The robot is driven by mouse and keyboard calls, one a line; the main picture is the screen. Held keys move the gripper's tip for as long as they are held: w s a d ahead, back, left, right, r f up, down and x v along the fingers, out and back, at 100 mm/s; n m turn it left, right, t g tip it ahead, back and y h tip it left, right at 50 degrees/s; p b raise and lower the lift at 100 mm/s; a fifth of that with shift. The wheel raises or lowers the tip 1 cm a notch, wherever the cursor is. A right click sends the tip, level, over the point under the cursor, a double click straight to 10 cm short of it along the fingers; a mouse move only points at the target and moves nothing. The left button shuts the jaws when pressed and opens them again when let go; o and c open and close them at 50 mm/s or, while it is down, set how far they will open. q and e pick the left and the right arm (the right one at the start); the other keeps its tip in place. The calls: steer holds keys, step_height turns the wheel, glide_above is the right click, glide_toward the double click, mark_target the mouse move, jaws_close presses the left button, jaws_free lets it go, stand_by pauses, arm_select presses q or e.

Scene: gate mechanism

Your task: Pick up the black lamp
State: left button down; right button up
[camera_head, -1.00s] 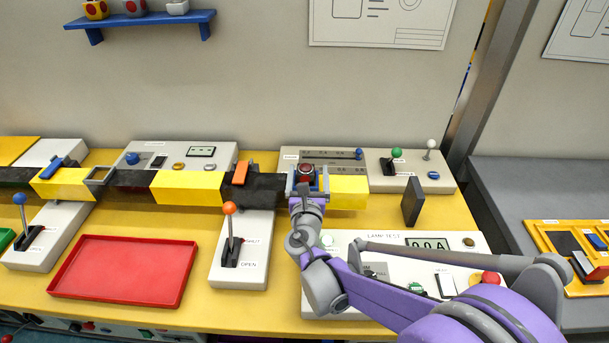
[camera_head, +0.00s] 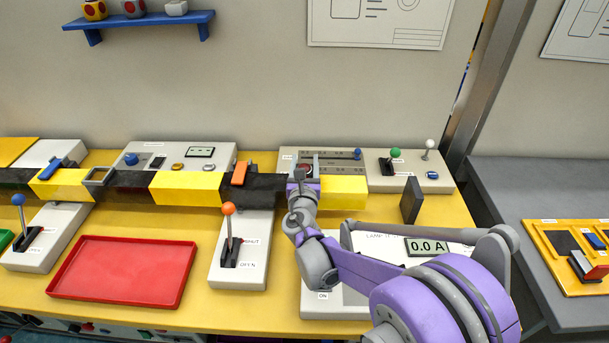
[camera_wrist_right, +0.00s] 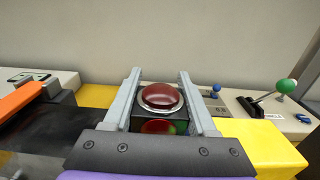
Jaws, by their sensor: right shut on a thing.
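The black lamp (camera_wrist_right: 160,122) is a small black block with a red dome and a silver ring on top. It sits between the two grey fingers of my right gripper (camera_wrist_right: 160,85) in the right wrist view, with the fingers along its two sides. In the head view my right gripper (camera_head: 303,165) is at the striped beam, between its black part and its right yellow end (camera_head: 343,190). The lamp is mostly hidden there by the gripper. I cannot tell whether the lamp is clear of the beam. My left gripper is not in view.
An orange-knobbed lever (camera_head: 229,210) stands left of my right arm. A red tray (camera_head: 125,272) lies at front left. A dark upright plate (camera_head: 411,200) stands right of the beam. Switch panels (camera_head: 405,170) line the back. My forearm covers much of the lamp test panel (camera_head: 456,236).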

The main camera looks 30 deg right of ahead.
jaws_close()
